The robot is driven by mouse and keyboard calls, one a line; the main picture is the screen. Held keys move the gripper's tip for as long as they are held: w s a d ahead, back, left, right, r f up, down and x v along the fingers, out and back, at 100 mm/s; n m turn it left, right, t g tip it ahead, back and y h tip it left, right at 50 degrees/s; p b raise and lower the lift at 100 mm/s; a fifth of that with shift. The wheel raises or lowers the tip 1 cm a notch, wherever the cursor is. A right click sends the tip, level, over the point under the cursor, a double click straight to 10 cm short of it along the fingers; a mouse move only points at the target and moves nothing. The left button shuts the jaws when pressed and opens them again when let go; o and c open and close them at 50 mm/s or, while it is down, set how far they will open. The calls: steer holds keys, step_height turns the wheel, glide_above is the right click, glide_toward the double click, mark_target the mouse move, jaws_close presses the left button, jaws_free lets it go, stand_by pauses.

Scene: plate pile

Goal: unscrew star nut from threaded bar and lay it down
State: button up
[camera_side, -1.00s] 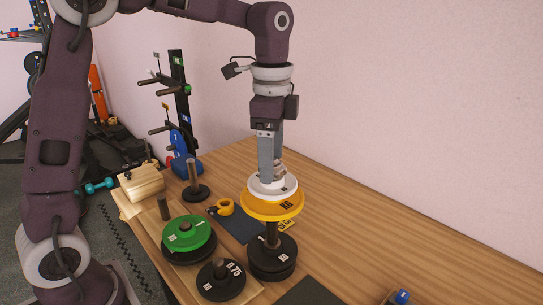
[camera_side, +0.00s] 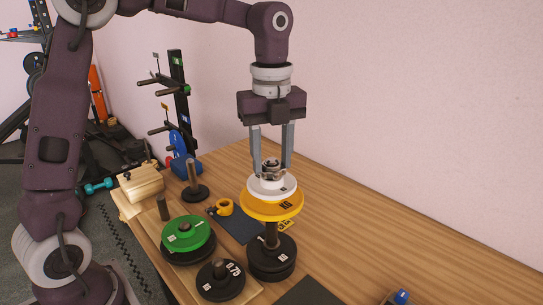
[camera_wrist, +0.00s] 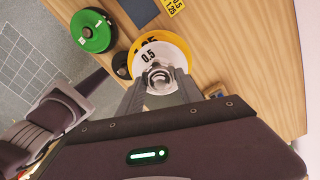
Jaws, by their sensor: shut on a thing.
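The silver star nut (camera_side: 272,165) sits at the top of the threaded bar, on the white plate (camera_side: 262,189). It also shows in the wrist view (camera_wrist: 158,79). My gripper (camera_side: 272,172) points straight down with one finger on each side of the nut, shut on it. The white plate, marked 0.5 in the wrist view, lies on a larger yellow plate (camera_side: 270,208). A dark post (camera_side: 271,234) shows below the yellow plate, rising from black plates (camera_side: 272,262). The threads are mostly hidden by the nut and plates.
A green plate (camera_side: 183,234) on a black plate and a smaller black plate (camera_side: 221,282) lie at left. The table's right side (camera_side: 360,235) is mostly clear.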

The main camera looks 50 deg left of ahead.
steer(key=n, duration=0.4)
steer(key=shift+s+n, duration=0.1)
steer(key=shift+n, duration=0.2)
steer(key=shift+r, duration=2.25)
steer(key=shift+r, duration=0.4)
step_height(320, 180, up, 4)
steer(key=shift+r, duration=0.1)
glide_above(245, 228)
step_height(245, 228, down, 36)
steer(key=shift+r, duration=0.25)
steer(key=shift+f, duration=0.1)
